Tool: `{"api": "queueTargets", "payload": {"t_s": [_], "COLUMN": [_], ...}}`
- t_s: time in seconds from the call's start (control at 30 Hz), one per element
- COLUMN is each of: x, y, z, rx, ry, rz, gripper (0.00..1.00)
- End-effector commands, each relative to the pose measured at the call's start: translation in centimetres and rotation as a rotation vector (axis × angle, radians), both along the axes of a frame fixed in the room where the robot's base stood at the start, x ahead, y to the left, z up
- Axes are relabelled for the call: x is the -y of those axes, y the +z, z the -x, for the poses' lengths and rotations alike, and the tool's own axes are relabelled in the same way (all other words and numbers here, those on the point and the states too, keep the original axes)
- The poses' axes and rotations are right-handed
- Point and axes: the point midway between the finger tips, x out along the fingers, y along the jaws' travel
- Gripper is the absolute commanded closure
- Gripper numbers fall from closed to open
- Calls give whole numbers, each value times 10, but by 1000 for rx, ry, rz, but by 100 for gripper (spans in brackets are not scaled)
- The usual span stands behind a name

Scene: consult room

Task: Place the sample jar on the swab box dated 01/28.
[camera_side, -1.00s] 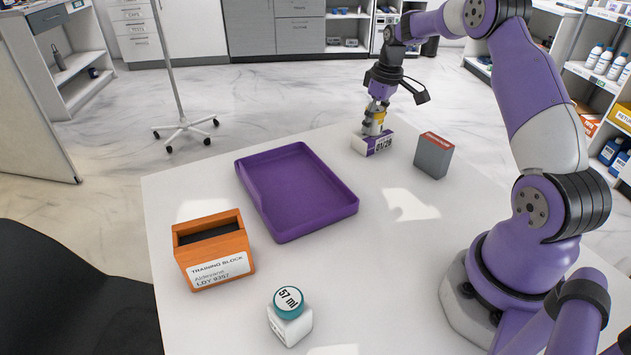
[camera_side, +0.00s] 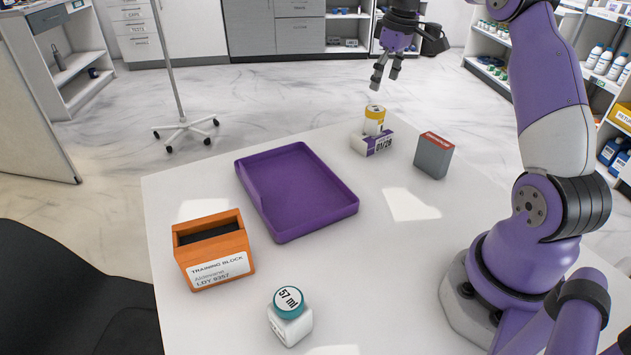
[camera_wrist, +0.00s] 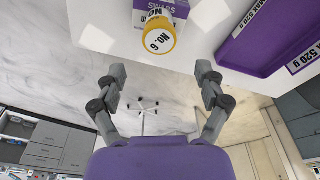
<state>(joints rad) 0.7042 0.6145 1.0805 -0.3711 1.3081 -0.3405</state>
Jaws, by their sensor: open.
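The sample jar (camera_side: 374,121), white with a yellow lid and a yellow band, stands upright on top of the white and purple swab box marked 01/28 (camera_side: 372,144). In the wrist view the jar's yellow lid (camera_wrist: 160,34) reads "No. 6", and part of the swab box (camera_wrist: 152,5) shows behind it at the top edge. My gripper (camera_side: 384,87) is open and empty, above the jar and clear of it. Its two fingers (camera_wrist: 160,78) are spread wide in the wrist view with nothing between them.
A grey box with a red top (camera_side: 433,156) stands right of the swab box. A purple tray (camera_side: 348,208) lies left of it. An orange training block (camera_side: 215,251) and a teal-capped 57 ml bottle (camera_side: 290,318) are nearer the front. The table's right middle is clear.

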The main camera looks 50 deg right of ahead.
Motion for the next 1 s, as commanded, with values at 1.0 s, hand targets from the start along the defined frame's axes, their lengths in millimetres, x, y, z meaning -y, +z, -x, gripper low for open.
{"api": "queueTargets", "payload": {"t_s": [1.0], "x": [-246], "y": [19], "z": [143], "rx": [340], "ry": [1], "rz": [-7], "gripper": [17]}}
